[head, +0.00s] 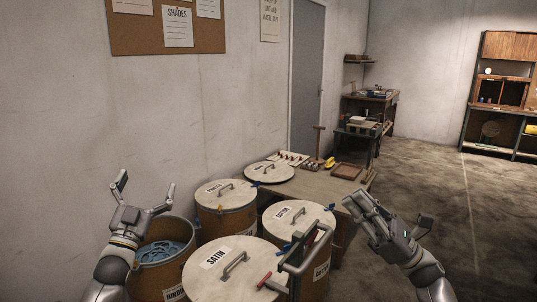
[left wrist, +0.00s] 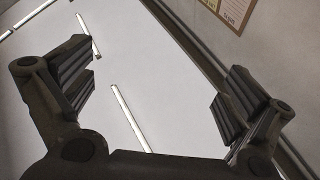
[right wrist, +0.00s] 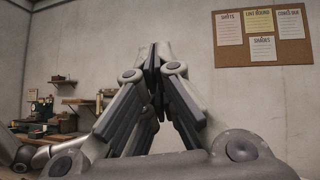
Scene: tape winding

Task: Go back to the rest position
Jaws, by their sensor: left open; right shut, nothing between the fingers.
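My left gripper (head: 146,190) is raised over the open drum (head: 168,262) at the left. Its fingers are spread wide and empty, and in the left wrist view the fingers (left wrist: 155,100) stand apart against the ceiling. My right gripper (head: 352,200) is in front of the wooden table (head: 322,183), to the right of the lidded drums. Its fingers are closed together with nothing between them. The right wrist view shows its fingertips (right wrist: 155,55) meeting in front of the wall.
Lidded drums stand close together: SATIN (head: 210,287) in front, others (head: 300,215) and (head: 226,188) behind. A metal handle frame (head: 300,265) rises beside the SATIN lid. Another round lid (head: 267,172) and small tools lie on the table. Open floor (head: 440,200) lies to the right.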

